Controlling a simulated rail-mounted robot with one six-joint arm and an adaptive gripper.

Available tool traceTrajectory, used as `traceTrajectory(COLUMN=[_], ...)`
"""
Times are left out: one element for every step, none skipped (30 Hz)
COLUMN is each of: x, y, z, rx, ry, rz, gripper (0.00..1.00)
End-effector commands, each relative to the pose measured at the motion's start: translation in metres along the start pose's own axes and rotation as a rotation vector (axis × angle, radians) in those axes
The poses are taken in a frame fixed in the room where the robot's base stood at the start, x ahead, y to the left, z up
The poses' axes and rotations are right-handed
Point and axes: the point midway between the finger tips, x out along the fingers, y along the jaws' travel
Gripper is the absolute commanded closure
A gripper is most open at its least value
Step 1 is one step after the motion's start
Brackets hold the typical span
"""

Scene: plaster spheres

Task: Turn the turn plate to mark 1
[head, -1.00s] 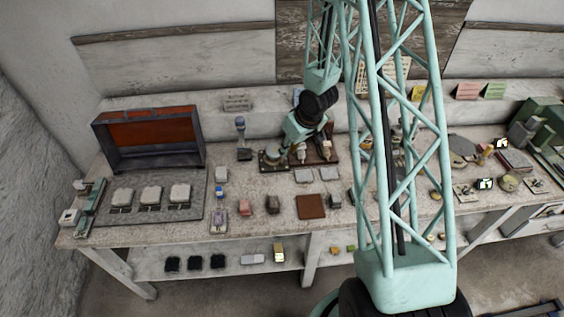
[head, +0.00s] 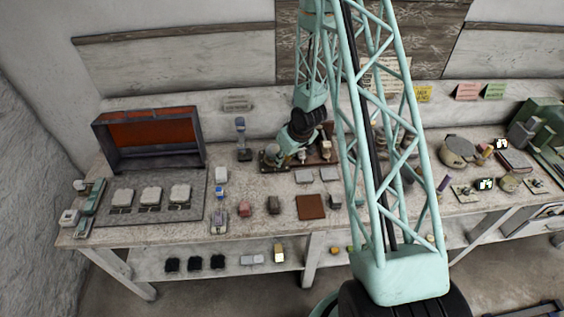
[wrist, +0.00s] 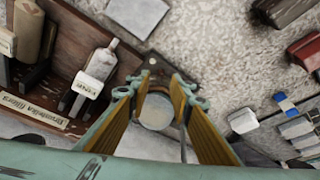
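A round pale grey disc (wrist: 156,112), which looks like the turn plate, sits on a small dark base on the bench. It shows between my gripper's fingers in the wrist view. My gripper (wrist: 162,82) points down with its two yellow-padded fingers apart, one on each side of the disc; I cannot tell whether they touch it. In the head view my gripper (head: 276,158) covers most of the disc, and only the dark base's edge (head: 264,166) shows. No mark 1 can be made out.
A wooden rack with labelled bottles (wrist: 98,68) stands close beside the disc, left in the wrist view. A pale grey block (wrist: 138,14) lies beyond the disc. A brown square plate (head: 311,207) and several small blocks lie nearer the bench's front edge.

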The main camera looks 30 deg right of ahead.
Motion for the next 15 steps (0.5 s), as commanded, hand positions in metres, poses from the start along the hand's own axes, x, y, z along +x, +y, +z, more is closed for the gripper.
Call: traceTrajectory(x=[0.004,0.006,0.009,0.011,0.013,0.015,0.017,0.018,0.019,0.02,0.021,0.022,0.022,0.022,0.023], y=[0.0,0.0,0.0,0.0,0.0,0.0,0.0,0.0,0.0,0.0,0.0,0.0,0.0,0.0,0.0], z=[0.0,0.0,0.0,0.0,0.0,0.0,0.0,-0.001,-0.001,-0.001,-0.001,-0.001,-0.001,-0.001,-0.001], rx=[0.0,0.0,0.0,0.001,0.001,0.0,0.0,0.0,0.0,-0.001,-0.001,-0.001,-0.001,-0.001,-0.001], ry=[0.0,0.0,0.0,0.0,0.0,0.0,0.0,0.001,0.001,0.001,0.001,0.001,0.001,0.001,0.001], rz=[0.0,0.0,0.0,0.0,0.0,0.0,0.0,0.0,0.0,0.0,0.0,0.0,0.0,0.0,0.0], gripper=[0.8,0.8,0.8,0.8,0.8,0.8,0.8,0.8,0.8,0.8,0.8,0.8,0.8,0.8,0.8])
